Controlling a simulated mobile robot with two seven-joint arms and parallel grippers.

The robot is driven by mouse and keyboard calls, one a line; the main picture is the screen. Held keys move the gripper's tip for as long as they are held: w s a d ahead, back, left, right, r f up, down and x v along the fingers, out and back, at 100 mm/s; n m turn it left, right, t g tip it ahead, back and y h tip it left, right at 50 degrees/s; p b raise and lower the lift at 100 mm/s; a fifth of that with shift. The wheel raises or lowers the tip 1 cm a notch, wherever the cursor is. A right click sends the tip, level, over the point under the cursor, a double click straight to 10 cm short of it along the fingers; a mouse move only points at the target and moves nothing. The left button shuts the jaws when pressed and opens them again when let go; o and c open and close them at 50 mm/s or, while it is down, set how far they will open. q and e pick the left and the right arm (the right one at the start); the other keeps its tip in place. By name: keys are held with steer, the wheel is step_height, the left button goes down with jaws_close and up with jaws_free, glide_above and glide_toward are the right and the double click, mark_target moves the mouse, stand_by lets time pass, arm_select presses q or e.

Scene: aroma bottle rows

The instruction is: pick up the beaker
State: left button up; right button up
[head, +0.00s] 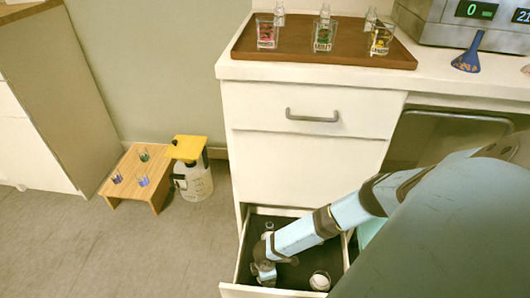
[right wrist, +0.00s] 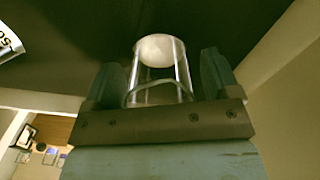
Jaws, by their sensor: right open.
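A clear glass beaker (right wrist: 160,72) shows in the right wrist view, with a pale round end. It lies between the two fingers of my right gripper (right wrist: 160,85), with the fingers spread on either side. In the head view my right gripper (head: 266,272) is low inside an open drawer, at its left side. A round glass vessel with a whitish inside (head: 320,281) stands in the drawer to the right of the gripper. I cannot tell whether it is the same beaker. My left gripper is out of view.
The drawer (head: 240,262) has pale walls close around the gripper. A small glass bottle (head: 269,228) is at its back. A brown tray (head: 290,48) with bottles and jars sits on the counter above. A wooden stool (head: 130,182) stands left on the floor.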

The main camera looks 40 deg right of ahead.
steer(key=shift+f, duration=0.1)
steer(key=c, duration=1)
